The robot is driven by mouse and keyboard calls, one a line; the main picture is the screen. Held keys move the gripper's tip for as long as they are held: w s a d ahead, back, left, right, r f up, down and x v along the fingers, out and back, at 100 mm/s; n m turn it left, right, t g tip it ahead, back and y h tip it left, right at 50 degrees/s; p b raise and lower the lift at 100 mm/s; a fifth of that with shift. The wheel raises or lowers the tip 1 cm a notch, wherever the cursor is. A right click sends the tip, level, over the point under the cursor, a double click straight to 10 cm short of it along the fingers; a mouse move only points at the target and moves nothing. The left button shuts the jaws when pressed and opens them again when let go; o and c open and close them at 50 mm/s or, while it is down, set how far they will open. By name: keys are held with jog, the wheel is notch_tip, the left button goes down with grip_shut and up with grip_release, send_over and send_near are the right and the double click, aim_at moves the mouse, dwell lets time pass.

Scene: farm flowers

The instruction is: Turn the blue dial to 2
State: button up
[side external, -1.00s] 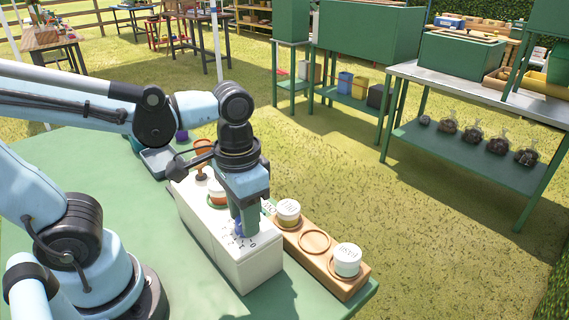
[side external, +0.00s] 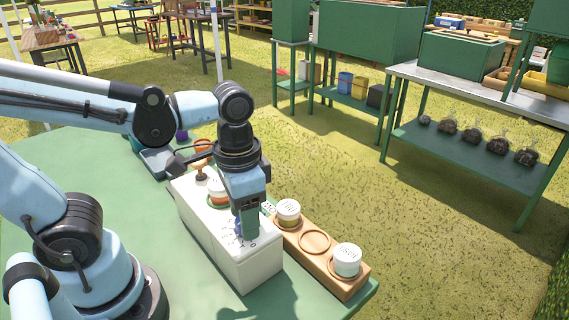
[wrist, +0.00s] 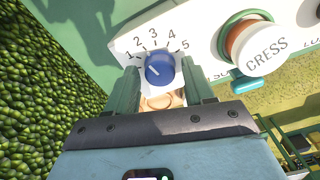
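The blue dial (wrist: 160,70) sits on a white box (side external: 250,265) with the numbers 1 to 5 around it. A pale mark on the dial lies towards its left side, facing the low numbers; I cannot tell exactly which one. My gripper (wrist: 162,85) is open, with one green finger on each side of the dial and small gaps showing between. In the side view my gripper (side external: 247,232) points down at the box top and mostly hides the dial.
A CRESS jar (wrist: 266,48) sits in a ring beside the dial. A wooden rack (side external: 335,280) with two white-lidded jars and an empty hole stands right of the box. A grey tray (side external: 157,162) lies behind on the green table (side external: 110,190).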

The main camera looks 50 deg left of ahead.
jog(key=shift+o, duration=0.6)
jog(key=shift+r, duration=0.1)
notch_tip(320, 180, up, 12)
dwell(0.4)
jog(key=shift+f, duration=6.15)
jog(key=shift+r, duration=0.1)
jog(key=n, duration=1.1)
jog(key=shift+n, duration=0.4)
